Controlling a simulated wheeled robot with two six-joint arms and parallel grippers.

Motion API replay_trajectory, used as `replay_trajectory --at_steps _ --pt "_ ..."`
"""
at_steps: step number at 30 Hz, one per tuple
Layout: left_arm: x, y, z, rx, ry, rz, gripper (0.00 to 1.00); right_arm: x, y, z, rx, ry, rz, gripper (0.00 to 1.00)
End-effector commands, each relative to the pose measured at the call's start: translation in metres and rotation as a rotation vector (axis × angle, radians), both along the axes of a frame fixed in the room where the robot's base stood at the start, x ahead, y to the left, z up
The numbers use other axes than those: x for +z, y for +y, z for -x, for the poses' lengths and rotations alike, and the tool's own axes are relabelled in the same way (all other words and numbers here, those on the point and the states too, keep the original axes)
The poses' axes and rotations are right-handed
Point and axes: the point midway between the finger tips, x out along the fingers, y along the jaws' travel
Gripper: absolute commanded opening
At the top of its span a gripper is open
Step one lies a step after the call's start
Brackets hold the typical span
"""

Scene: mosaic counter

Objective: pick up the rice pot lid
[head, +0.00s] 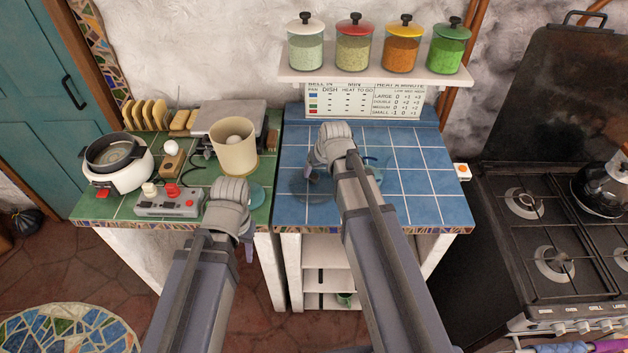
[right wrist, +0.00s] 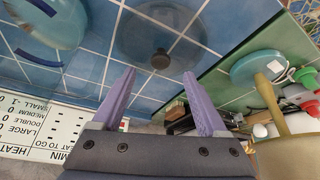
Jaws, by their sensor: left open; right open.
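The rice pot lid, a clear glass disc with a dark knob, lies on the blue tiled counter. In the right wrist view the lid (right wrist: 160,30) shows just beyond my fingertips, its knob between and ahead of them. In the head view the lid (head: 325,195) is partly hidden by my right arm. My right gripper (right wrist: 158,76) is open and empty, apart from the lid; it also shows in the head view (head: 312,172). The white rice pot (head: 133,172) stands uncovered on the green counter. My left gripper (head: 248,240) is open near that counter's front edge.
A teal plate (head: 259,197) and a beige canister (head: 234,158) stand left of the lid. Another teal dish (head: 375,173) is partly behind my right arm. A shelf (head: 370,76) with jars overhangs the back. The blue counter's right side is clear; a stove (head: 530,215) stands beyond.

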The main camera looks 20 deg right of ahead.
Motion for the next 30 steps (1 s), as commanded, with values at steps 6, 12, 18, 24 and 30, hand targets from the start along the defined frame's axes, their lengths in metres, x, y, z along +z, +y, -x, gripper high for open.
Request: replay_trajectory --at_steps 6,12,18,24,30 --pt "-0.013 0.000 0.000 0.000 0.000 0.000 0.44 -0.013 0.001 -0.004 0.000 0.002 0.000 0.76" --pt "-0.026 0.000 0.000 0.001 0.000 0.000 0.44 -0.026 0.002 -0.010 0.000 0.003 0.000 0.76" --pt "-0.027 0.000 0.000 0.001 0.000 0.000 0.44 -0.028 0.002 -0.012 0.000 0.003 0.000 0.76" --pt "-0.047 0.000 0.000 0.001 0.000 0.000 0.44 -0.047 0.003 -0.024 0.000 0.003 0.000 0.76" --pt "-0.068 0.000 0.000 0.001 0.000 0.000 0.44 -0.069 0.004 -0.035 0.000 0.003 0.000 0.76"
